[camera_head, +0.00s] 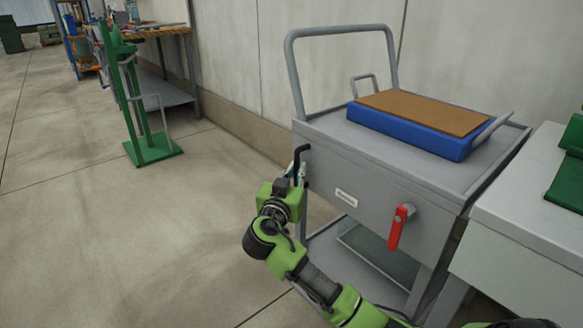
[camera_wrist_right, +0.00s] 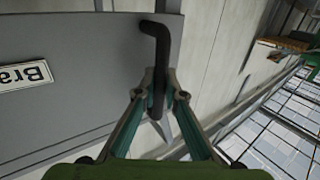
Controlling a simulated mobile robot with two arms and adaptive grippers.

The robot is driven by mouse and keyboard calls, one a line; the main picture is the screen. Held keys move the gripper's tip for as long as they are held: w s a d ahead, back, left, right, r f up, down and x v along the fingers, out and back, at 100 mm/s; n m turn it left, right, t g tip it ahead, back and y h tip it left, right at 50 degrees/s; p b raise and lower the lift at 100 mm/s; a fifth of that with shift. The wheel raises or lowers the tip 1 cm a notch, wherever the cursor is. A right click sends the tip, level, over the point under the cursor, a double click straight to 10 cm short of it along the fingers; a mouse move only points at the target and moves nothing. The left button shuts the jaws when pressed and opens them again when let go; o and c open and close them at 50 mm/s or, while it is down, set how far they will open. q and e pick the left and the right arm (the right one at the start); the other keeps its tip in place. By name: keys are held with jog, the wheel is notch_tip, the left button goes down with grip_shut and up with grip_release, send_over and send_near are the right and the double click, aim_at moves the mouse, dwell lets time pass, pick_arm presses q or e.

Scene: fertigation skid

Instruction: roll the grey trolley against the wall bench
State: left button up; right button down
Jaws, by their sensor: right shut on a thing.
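The grey trolley (camera_head: 355,172) stands close to the wall at the right of the head view, with a tall push bar (camera_head: 340,31) at its far end. My right gripper (camera_head: 297,178) is at the trolley's left front corner. It is shut on a black bent handle (camera_head: 302,152). In the right wrist view, the fingers (camera_wrist_right: 160,92) close around the lower part of that handle (camera_wrist_right: 154,38), beside the grey panel (camera_wrist_right: 85,75). The wall bench (camera_head: 163,29), with a wooden top, stands along the wall at the far upper left. My left gripper is out of view.
A blue tray (camera_head: 412,132) with a brown board (camera_head: 425,111) lies on the trolley. A red lever (camera_head: 397,230) sits on its front. A green stand (camera_head: 152,150) is on the floor before the bench. A pale cabinet (camera_head: 530,225) stands close right. Floor at left is clear.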

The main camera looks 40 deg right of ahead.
jog(key=shift+s+f, duration=0.1)
jog(key=shift+f, duration=0.15)
jog(key=c, duration=2.4)
grip_release()
jog(key=shift+s+r, duration=0.2)
jog(key=v, duration=1.2)
jog(key=shift+w, duration=0.15)
